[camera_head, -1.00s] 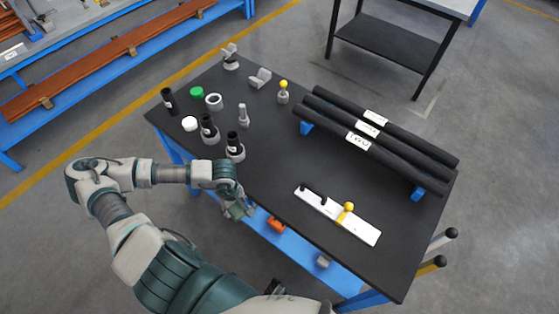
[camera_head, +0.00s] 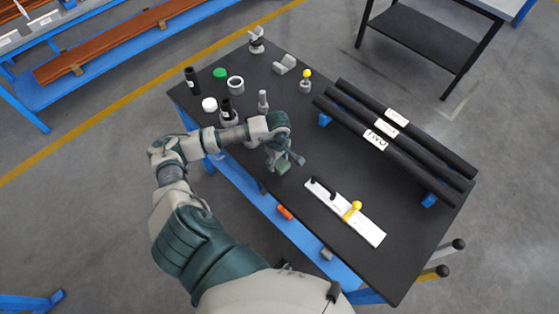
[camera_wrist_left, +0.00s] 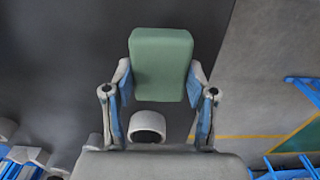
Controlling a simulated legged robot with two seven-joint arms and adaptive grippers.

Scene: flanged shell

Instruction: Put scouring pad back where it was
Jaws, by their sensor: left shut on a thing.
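The scouring pad (camera_wrist_left: 161,62) is a green block with rounded edges. My left gripper (camera_wrist_left: 160,88) is shut on it, one blue-padded finger on each side, in the left wrist view. In the head view, my left gripper (camera_head: 290,160) is over the near edge of the black table (camera_head: 330,165), and the pad (camera_head: 284,168) shows small and partly hidden at its fingers. I cannot tell how high it is above the table. My right gripper is not in view.
Several fittings, including a green cap (camera_head: 219,73), stand at the left. An orange object (camera_head: 285,212) is on the blue lower shelf.

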